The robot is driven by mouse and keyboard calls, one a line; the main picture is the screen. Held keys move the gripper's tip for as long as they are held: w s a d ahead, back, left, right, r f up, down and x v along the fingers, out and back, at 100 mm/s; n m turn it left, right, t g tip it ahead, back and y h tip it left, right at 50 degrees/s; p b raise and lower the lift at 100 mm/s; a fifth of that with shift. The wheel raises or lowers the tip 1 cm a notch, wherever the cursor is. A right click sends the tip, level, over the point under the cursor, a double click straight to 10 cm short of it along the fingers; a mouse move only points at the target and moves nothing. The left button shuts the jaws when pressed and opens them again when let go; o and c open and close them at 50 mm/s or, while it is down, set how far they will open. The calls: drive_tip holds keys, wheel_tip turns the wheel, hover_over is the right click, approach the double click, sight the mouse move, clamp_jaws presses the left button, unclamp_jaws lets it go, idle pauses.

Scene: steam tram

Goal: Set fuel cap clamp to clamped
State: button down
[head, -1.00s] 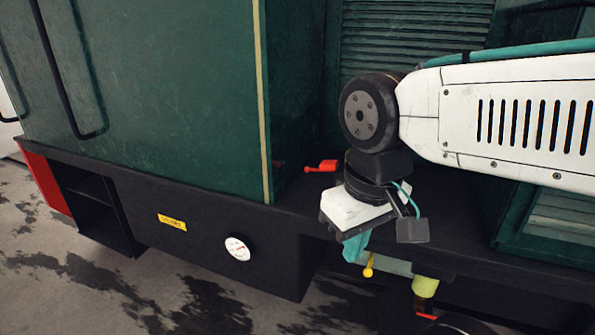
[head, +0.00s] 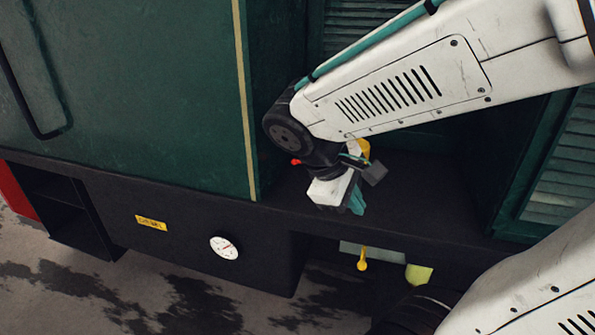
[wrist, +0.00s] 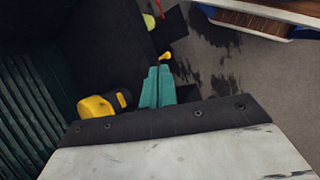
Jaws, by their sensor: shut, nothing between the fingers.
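I cannot tell for certain which part is the fuel cap clamp. A red handle (head: 295,161) shows at the left of my wrist on the black ledge, mostly hidden by my arm. A yellow lever with a round knob (head: 362,260) hangs below the ledge edge; it also shows in the wrist view (wrist: 165,56) just beyond my fingertips. My gripper (head: 356,203) is over the ledge, its teal fingers together and empty. In the wrist view the shut fingers (wrist: 158,75) appear apart from the yellow-and-black object (wrist: 96,106) to their left.
The black ledge (head: 420,195) runs along the green body. A tall green cabinet (head: 140,90) stands at left, louvred panels (head: 565,170) at right. A yellow label (head: 151,223) and white gauge (head: 224,247) are on the black side. A yellow-green cylinder (head: 418,275) hangs below.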

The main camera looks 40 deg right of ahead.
drive_tip(key=w+d+f+n+t+h, duration=0.1)
drive_tip(key=w+d+n+h, duration=0.3)
drive_tip(key=w, duration=0.3)
drive_tip(key=w+d+f+n+t+h, duration=0.2)
drive_tip(key=w+n+h, duration=0.2)
drive_tip(key=w+n, duration=0.25)
drive_tip(key=w+a+f+n+t, duration=0.1)
drive_tip(key=w+f+n+t, duration=0.1)
drive_tip(key=w+n, duration=0.2)
drive_tip(key=w+a+f+n+t, duration=0.2)
drive_tip(key=w+f+n+t, duration=0.1)
drive_tip(key=w+n, duration=0.1)
drive_tip(key=w+a+f+n+t+y, duration=0.1)
drive_tip(key=w+f+n+t, duration=0.2)
drive_tip(key=w+n, duration=0.1)
drive_tip(key=shift+w+a+f, duration=0.1)
drive_tip(key=shift+a, duration=0.25)
drive_tip(key=x, duration=1)
